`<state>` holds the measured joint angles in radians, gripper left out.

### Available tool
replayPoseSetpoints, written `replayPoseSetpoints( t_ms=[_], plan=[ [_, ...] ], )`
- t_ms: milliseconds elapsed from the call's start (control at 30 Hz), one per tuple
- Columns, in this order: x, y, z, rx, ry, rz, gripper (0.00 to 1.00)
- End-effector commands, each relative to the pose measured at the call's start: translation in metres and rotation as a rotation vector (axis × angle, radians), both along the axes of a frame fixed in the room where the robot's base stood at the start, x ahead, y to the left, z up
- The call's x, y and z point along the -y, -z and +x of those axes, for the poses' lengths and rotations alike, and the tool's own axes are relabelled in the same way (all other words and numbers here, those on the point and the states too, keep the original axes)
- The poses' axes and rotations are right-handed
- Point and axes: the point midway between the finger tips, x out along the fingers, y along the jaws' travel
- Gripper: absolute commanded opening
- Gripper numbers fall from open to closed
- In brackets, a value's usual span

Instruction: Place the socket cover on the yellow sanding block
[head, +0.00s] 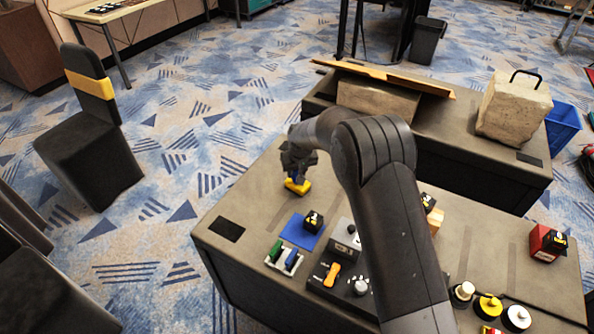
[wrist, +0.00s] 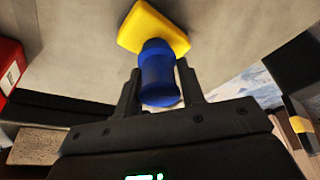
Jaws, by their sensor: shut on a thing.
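The yellow sanding block (head: 298,187) lies on the near desk's top, toward its far left part. It shows at the top of the wrist view (wrist: 155,27). My gripper (head: 298,168) is just above it. In the wrist view my gripper (wrist: 159,68) is shut on a blue, rounded cylindrical piece (wrist: 159,80), which I take for the socket cover. The blue piece's end overlaps the yellow block in that view; whether they touch or a small gap remains I cannot tell. My arm hides part of the desk.
A red box (head: 545,240) stands right. The desktop around the yellow block is clear.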

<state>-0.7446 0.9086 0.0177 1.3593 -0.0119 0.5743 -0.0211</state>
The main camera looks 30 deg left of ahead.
Motion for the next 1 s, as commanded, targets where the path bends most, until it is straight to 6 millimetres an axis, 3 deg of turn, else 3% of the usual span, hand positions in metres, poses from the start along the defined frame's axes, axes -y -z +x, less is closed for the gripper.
replayPoseSetpoints(
  t_ms=[233, 267, 500, 767, 1000],
  plan=[
    [0.0, 0.003, 0.0, 0.0, 0.0, 0.0, 0.15],
    [0.0, 0.002, 0.0, 0.001, 0.0, 0.001, 0.39],
    [0.0, 0.002, 0.0, 0.0, 0.0, 0.0, 0.58],
    [0.0, 0.0, 0.0, 0.001, -0.001, 0.0, 0.58],
    [0.005, -0.028, -0.005, 0.004, -0.001, 0.003, 0.58]
  ],
)
